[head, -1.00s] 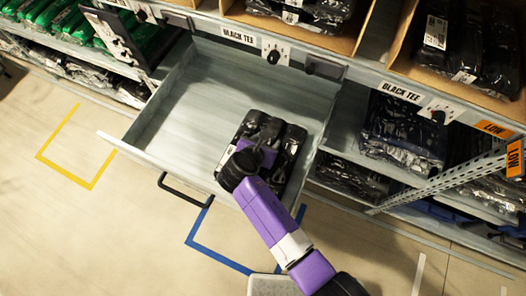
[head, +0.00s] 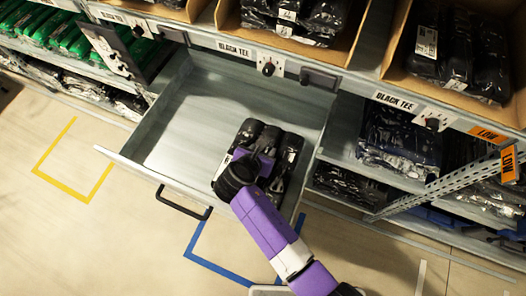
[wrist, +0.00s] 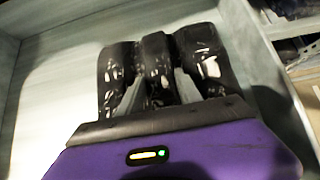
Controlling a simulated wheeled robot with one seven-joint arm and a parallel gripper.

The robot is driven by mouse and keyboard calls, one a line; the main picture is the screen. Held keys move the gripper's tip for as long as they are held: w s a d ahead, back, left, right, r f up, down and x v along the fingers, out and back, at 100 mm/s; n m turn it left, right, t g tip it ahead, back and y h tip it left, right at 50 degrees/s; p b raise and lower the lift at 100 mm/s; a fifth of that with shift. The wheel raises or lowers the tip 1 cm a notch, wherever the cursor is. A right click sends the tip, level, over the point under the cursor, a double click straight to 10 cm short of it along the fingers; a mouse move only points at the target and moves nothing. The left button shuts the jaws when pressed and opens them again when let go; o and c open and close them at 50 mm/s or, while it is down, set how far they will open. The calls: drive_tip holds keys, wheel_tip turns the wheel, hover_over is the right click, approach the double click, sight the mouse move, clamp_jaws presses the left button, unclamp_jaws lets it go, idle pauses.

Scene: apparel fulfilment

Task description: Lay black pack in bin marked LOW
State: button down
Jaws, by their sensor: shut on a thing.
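A black pack (head: 289,150) of rolled, shiny plastic-wrapped pieces lies in the right part of an open grey drawer (head: 185,100). My gripper (head: 264,158) reaches in over the drawer's front and is shut on this pack. In the wrist view the pack (wrist: 200,55) sits just beyond my purple gripper (wrist: 158,92), with the fingers down between its rolls. I cannot tell whether the pack is touching the drawer floor. Orange LOW labels show at the right: one on the shelf edge (head: 488,134) below a cardboard bin (head: 398,62) holding black packs, and one on a slanted perforated bar (head: 509,163).
The drawer's left half is empty. Its front wall and handle (head: 183,204) jut over the floor. A lower shelf of black packs (head: 400,140) is right of the drawer. Green packs (head: 60,35) fill the left shelf. Blue tape (head: 215,262) marks the floor.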

sight(264, 152)
wheel_tip(264, 152, up, 19)
drive_tip(key=p, duration=0.2)
drive_tip(key=shift+f, duration=0.2)
